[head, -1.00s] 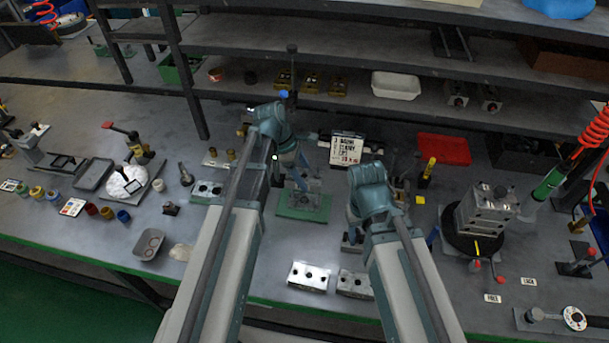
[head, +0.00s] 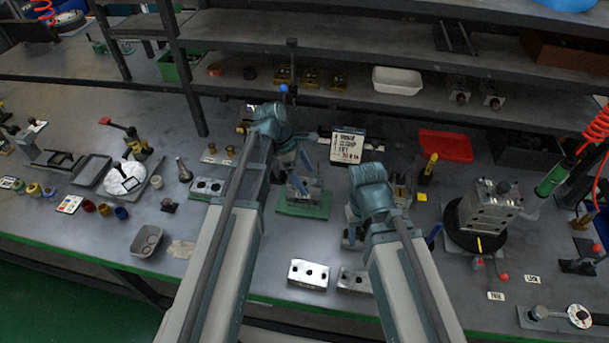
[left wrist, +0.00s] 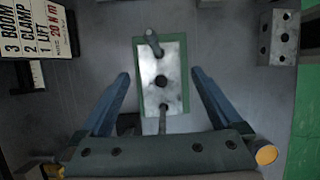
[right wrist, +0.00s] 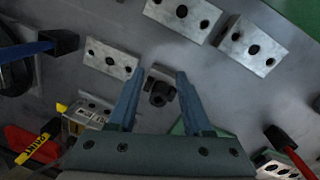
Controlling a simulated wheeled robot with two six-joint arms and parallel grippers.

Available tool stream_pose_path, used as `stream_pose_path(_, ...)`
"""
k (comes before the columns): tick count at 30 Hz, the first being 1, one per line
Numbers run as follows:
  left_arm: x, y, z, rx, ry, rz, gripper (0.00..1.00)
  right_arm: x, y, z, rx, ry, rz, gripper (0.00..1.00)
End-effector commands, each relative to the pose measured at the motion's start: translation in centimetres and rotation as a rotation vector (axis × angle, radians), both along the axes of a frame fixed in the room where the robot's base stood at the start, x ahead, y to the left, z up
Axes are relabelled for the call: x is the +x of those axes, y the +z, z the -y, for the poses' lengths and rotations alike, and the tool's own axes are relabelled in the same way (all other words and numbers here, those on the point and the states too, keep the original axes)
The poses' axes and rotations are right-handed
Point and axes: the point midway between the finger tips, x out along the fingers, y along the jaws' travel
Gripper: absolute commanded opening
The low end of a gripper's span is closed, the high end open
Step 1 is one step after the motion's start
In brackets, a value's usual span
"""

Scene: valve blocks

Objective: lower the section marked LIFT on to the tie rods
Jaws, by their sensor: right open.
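In the left wrist view, a grey metal block (left wrist: 161,85) lies on a green plate (left wrist: 140,45). One rod (left wrist: 152,41) stands at its far end and another (left wrist: 162,120) at its near end. My left gripper (left wrist: 160,73) is open, with the block showing between its spread fingers. In the head view it is over the green plate (head: 290,210). My right gripper (right wrist: 156,74) is open; a dark fitting (right wrist: 160,94) on a small grey block shows between its fingers, contact unclear. Loose sections (head: 309,274) and (head: 354,281) lie near the front edge. No LIFT mark is readable on any section.
A sign (left wrist: 35,30) lists boom, clamp and lift. A metal block stack (head: 490,207) stands on a black turntable at right. A red tray (head: 445,146) lies behind. A red-handled tool (right wrist: 285,145) is near my right gripper. Shelves close off the back.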

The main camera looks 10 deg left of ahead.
Motion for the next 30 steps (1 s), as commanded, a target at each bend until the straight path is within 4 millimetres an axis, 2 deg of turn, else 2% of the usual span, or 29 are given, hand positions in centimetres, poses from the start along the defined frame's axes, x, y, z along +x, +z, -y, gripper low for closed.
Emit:
stream_pose_path(8,0.0,0.1,0.0,0.001,0.000,0.000,1.00,0.0,0.1,0.0,0.000,0.000,0.000,0.50)
stream_pose_path(14,0.0,1.1,-0.4,0.001,0.001,0.000,1.00,0.0,1.1,0.0,0.000,0.000,0.000,0.50)
stream_pose_path(20,0.0,3.4,-1.2,0.001,0.000,0.000,1.00,0.0,3.4,0.0,0.000,0.000,0.000,0.50)
stream_pose_path(30,0.0,8.7,-3.3,0.001,0.001,0.001,1.00,0.0,8.7,0.0,0.000,0.001,0.000,0.50)
